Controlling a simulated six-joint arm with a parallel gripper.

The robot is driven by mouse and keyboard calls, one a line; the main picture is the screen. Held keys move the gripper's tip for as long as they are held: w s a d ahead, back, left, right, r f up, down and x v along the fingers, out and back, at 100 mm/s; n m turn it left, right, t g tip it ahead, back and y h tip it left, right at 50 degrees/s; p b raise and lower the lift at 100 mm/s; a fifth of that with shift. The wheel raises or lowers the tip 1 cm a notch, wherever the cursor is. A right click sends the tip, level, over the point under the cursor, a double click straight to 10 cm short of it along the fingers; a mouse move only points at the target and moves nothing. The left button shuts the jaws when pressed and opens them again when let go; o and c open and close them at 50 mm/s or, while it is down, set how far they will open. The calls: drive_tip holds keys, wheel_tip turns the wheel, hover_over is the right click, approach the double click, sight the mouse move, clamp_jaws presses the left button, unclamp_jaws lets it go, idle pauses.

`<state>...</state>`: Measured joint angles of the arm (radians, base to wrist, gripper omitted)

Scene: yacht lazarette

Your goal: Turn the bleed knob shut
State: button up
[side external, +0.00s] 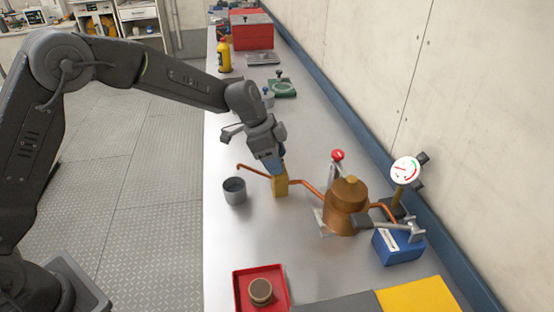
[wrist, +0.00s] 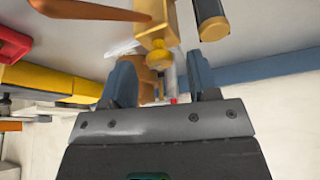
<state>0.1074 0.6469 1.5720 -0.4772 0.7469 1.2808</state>
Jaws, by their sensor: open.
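A brass block (side external: 280,185) sits on the copper pipe at the middle of the bench in the side view. In the wrist view the same block (wrist: 156,22) carries a small round brass knob (wrist: 159,58). My gripper (side external: 277,166) is just above the block, pointing down. In the wrist view my gripper (wrist: 160,65) is open, with a finger on each side of the knob and gaps between. I cannot tell how deep the knob lies between the fingers. The knob is hidden by the gripper in the side view.
A copper pot (side external: 346,208) stands right of the block, with a red-knobbed lever (side external: 338,155) and dial gauge (side external: 407,170) near it. A grey cup (side external: 234,191) stands left. A blue box (side external: 398,246) and red tray (side external: 260,280) are nearer. Bare bench lies between cup and tray.

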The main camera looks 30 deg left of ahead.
drive_tip(key=shift+d+f, duration=0.15)
drive_tip(key=shift+f, duration=0.2)
drive_tip(key=shift+c, duration=0.2)
drive_tip(key=c, duration=0.9)
